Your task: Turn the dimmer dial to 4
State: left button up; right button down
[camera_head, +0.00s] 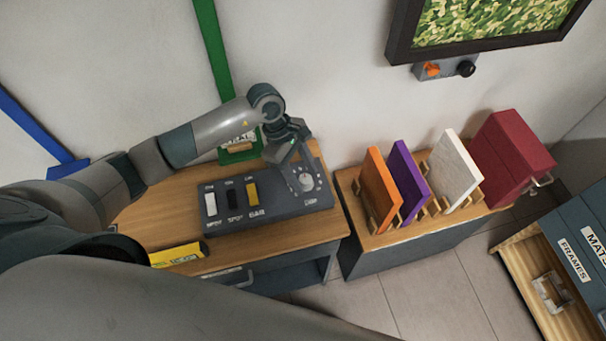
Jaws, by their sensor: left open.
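The dimmer dial (306,184) is a pale round knob at the right end of a dark grey control box (283,206) on a wooden desk. Small marks ring the dial, too small to read, so I cannot tell its setting. My left gripper (292,160) is just above and behind the dial, pointing down at it. It is open, and I cannot tell whether its fingers touch the knob. The box also carries white, black and yellow switches (252,193) to the left of the dial. My right gripper is not in view.
A yellow labelled block (179,255) lies at the desk's front edge. Right of the desk, a low cabinet (400,236) holds orange, purple and white panels and a dark red box (511,158). A framed picture (490,22) hangs above. Tiled floor is clear in front.

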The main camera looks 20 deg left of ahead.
pick_arm(q)
jog(key=c, duration=1)
jog(key=shift+c, duration=0.2)
jog(key=shift+f+n+t+b, duration=0.2)
jog(key=shift+n+t+b, duration=0.1)
jog(key=shift+n+b, duration=0.7)
jog(key=shift+s+n+t+b, duration=0.15)
jog(key=shift+n+t+b, duration=0.25)
jog(key=shift+n+b, duration=0.55)
jog(key=shift+r+n+t+b, duration=0.15)
jog(key=shift+n+t+b, duration=0.2)
jog(key=shift+n, duration=0.4)
